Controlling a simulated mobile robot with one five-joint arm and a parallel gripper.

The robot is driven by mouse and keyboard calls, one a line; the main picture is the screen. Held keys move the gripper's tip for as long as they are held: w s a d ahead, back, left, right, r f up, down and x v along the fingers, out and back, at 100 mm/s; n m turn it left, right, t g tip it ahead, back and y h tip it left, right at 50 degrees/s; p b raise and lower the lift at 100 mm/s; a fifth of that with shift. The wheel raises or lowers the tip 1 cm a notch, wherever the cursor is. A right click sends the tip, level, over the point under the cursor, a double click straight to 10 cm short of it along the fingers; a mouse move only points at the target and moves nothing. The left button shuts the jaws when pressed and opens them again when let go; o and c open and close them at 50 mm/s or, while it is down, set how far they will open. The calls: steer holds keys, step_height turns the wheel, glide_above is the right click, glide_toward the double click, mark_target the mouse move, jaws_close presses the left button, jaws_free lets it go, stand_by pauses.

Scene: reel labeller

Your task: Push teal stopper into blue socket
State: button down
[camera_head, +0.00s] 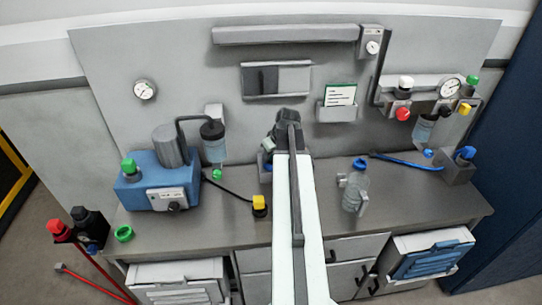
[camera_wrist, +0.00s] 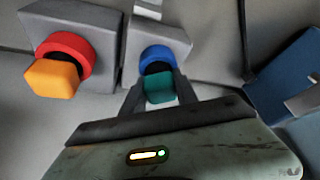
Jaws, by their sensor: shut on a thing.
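In the wrist view, my gripper (camera_wrist: 158,92) is shut on the teal stopper (camera_wrist: 159,87), with one dark finger on each side of it. The blue socket (camera_wrist: 160,57) is a round ring on a grey block, just beyond the stopper. The stopper overlaps the lower edge of the ring in the picture, and the dark opening shows above it. I cannot tell whether stopper and ring touch. In the head view, my arm reaches to the back of the bench and hides the stopper and most of the sockets.
An orange stopper (camera_wrist: 55,79) sits at a red ring (camera_wrist: 66,58) on a grey block to the left in the wrist view. In the head view, a blue pump unit (camera_head: 158,184) stands left on the bench and a clear bottle (camera_head: 353,188) stands right of my arm.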

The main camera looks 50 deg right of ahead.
steer(key=shift+s+a+f, duration=0.1)
steer(key=c, duration=0.9)
jaws_free()
steer(key=shift+o, duration=0.2)
steer(key=p+v, duration=0.7)
steer(key=v, duration=0.1)
steer(key=shift+w, duration=0.2)
steer(key=shift+s, duration=0.1)
